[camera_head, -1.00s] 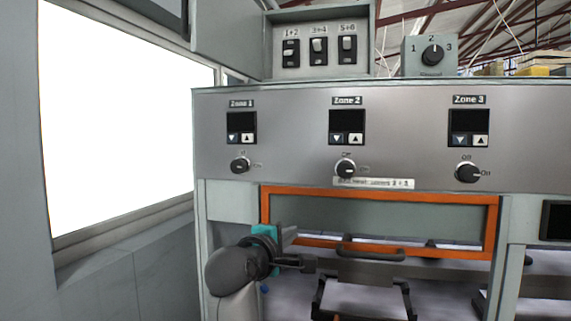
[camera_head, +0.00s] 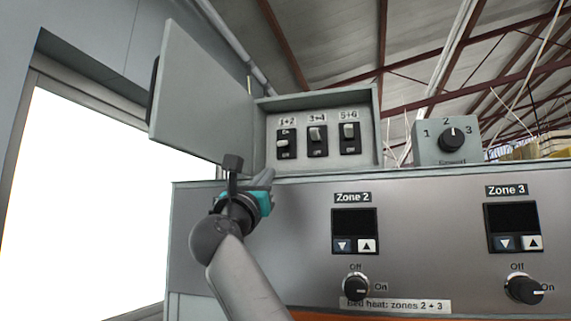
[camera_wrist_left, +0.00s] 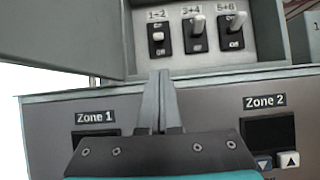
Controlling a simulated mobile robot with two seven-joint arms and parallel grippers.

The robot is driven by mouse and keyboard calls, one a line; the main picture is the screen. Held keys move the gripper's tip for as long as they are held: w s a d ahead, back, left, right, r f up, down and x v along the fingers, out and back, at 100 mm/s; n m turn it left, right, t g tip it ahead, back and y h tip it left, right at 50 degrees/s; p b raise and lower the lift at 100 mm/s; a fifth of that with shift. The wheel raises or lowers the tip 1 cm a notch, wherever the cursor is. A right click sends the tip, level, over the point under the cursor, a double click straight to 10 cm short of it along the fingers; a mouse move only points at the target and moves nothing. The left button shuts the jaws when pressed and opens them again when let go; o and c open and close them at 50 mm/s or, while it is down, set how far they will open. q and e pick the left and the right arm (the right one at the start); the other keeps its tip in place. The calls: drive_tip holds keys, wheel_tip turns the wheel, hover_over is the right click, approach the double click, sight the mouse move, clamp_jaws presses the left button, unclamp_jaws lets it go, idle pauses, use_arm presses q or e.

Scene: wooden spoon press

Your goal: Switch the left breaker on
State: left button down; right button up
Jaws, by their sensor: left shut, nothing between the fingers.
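The left breaker (camera_head: 283,143), labelled 1+2, is in the open breaker box at the top of the machine. Its light toggle sits lower than those of the 3+4 breaker (camera_head: 317,141) and the 5+6 breaker (camera_head: 350,138), which are up. In the left wrist view the left breaker (camera_wrist_left: 158,39) is just beyond the fingertips. My left gripper (camera_head: 268,174) is shut and empty, below and slightly left of the left breaker. Its fingers (camera_wrist_left: 160,76) point up toward the box, apparently apart from the breaker. My right gripper is out of view.
The box's open door (camera_head: 200,95) stands to the left of the breakers. The box's lower rim (camera_wrist_left: 200,72) and the panel's top edge lie near my fingers. A rotary selector (camera_head: 452,139) stands to the right. Zone knobs (camera_head: 355,287) are below.

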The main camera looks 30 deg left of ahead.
sight(283, 143)
use_arm(q)
drive_tip(key=shift+s+r+p+x, duration=0.15)
drive_tip(key=shift+p+x, duration=0.75)
drive_tip(key=shift+x, duration=1.65)
drive_tip(key=shift+s+r+p+x, duration=0.15)
drive_tip(key=shift+p+x, duration=0.75)
drive_tip(key=shift+x, duration=1.7)
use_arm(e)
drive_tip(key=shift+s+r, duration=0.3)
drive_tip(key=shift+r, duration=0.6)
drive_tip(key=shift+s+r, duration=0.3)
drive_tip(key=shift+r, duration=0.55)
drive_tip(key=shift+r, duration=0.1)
